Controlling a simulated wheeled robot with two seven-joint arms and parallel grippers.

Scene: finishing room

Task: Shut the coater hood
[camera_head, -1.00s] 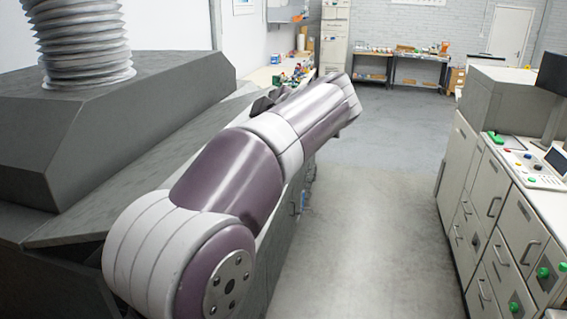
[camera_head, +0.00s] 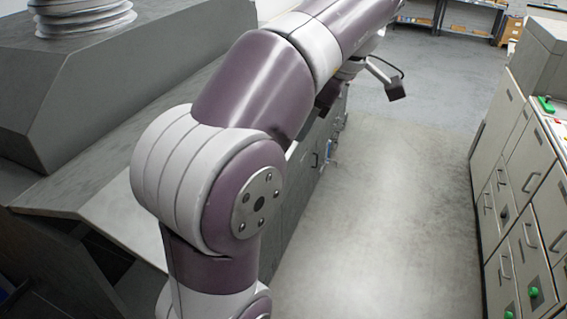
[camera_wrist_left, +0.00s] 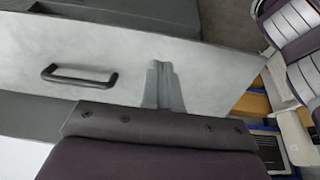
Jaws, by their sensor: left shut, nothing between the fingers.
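The coater hood appears to be the sloped pale grey panel (camera_head: 140,215) on the dark machine at the left of the head view. A dark gap shows under its near edge, and my left arm covers much of it. In the left wrist view the pale panel (camera_wrist_left: 215,70) fills the middle, with a black bar handle (camera_wrist_left: 80,76) on it. My left gripper (camera_wrist_left: 164,85) is shut and empty over the panel, to the right of the handle and apart from it in the picture. I cannot tell whether its tips touch the panel. My right gripper is out of view.
A dark grey housing (camera_head: 150,75) with a ribbed white duct (camera_head: 80,15) stands above the panel. Pale drawer cabinets (camera_head: 515,180) line the right side. The concrete floor (camera_head: 400,200) between is clear. In the left wrist view, a blue-edged frame (camera_wrist_left: 270,150) lies at lower right.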

